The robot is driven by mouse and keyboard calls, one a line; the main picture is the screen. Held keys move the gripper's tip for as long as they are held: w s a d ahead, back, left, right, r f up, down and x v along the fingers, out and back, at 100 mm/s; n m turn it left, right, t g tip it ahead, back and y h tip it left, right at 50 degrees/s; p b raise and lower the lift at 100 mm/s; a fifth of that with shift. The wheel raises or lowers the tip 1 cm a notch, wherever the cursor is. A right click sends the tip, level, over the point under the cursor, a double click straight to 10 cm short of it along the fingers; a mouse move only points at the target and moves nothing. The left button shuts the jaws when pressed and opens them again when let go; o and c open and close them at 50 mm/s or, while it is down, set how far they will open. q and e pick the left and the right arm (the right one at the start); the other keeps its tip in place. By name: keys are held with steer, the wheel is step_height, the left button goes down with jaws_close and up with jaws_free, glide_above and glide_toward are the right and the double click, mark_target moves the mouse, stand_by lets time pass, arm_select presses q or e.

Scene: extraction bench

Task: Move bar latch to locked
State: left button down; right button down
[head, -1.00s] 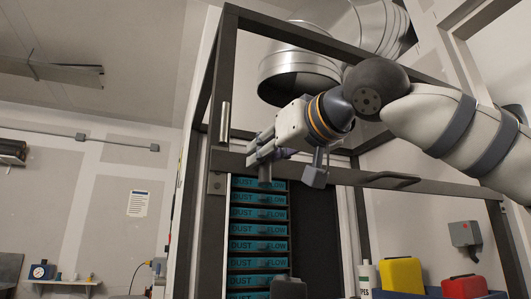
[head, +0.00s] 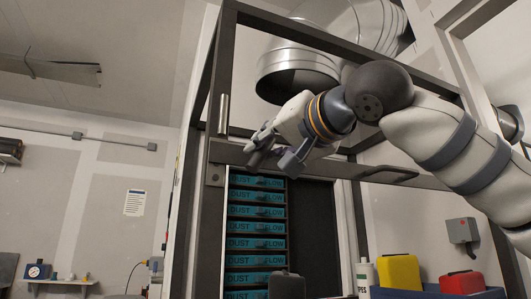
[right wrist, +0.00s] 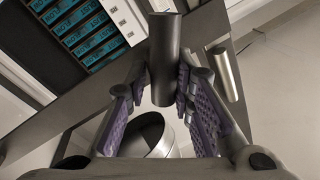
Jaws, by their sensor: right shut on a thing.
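A dark flat bar (head: 335,168) crosses the front of the metal frame, with a round bolt at its left end and a curved dark handle (head: 390,174) towards its right. My right gripper (head: 270,157) is at the left part of this bar. In the right wrist view a grey cylindrical grip (right wrist: 165,55), which I take to be the bar latch's, stands between the purple-padded fingers, which are shut on it. A paler upright metal cylinder (head: 223,114) is on the left post, just left of the gripper. My left gripper is out of view.
Teal dust-flow filters (head: 256,228) are stacked behind the bar. A silver duct (head: 298,72) hangs above. A yellow container (head: 400,272), a red one (head: 463,283) and a white bottle (head: 366,275) stand at lower right. The left side is open.

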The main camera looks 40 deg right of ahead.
steer(key=m+h+b, duration=0.1)
steer(key=m+b, duration=0.1)
steer(key=m, duration=0.5)
steer(key=shift+f+t+b, duration=0.1)
steer(key=shift+t+b, duration=0.2)
steer(key=shift+t, duration=0.1)
steer(key=m+h+b, duration=0.1)
steer(key=m, duration=0.3)
steer(key=shift+s, duration=0.15)
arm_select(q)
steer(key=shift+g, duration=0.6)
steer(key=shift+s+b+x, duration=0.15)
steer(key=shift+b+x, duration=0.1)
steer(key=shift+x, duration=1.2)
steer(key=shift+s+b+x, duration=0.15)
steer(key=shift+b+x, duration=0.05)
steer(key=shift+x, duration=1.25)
arm_select(e)
steer(key=shift+d+m+h, duration=0.1)
steer(key=shift+m+h, duration=0.5)
steer(key=shift+m, duration=0.8)
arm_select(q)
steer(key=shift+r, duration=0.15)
arm_select(e)
steer(key=shift+s+m, duration=0.1)
steer(key=shift+m, duration=0.2)
steer(key=c, duration=1.6)
jaws_free()
steer(key=shift+o, duration=0.6)
steer(key=v, duration=1.2)
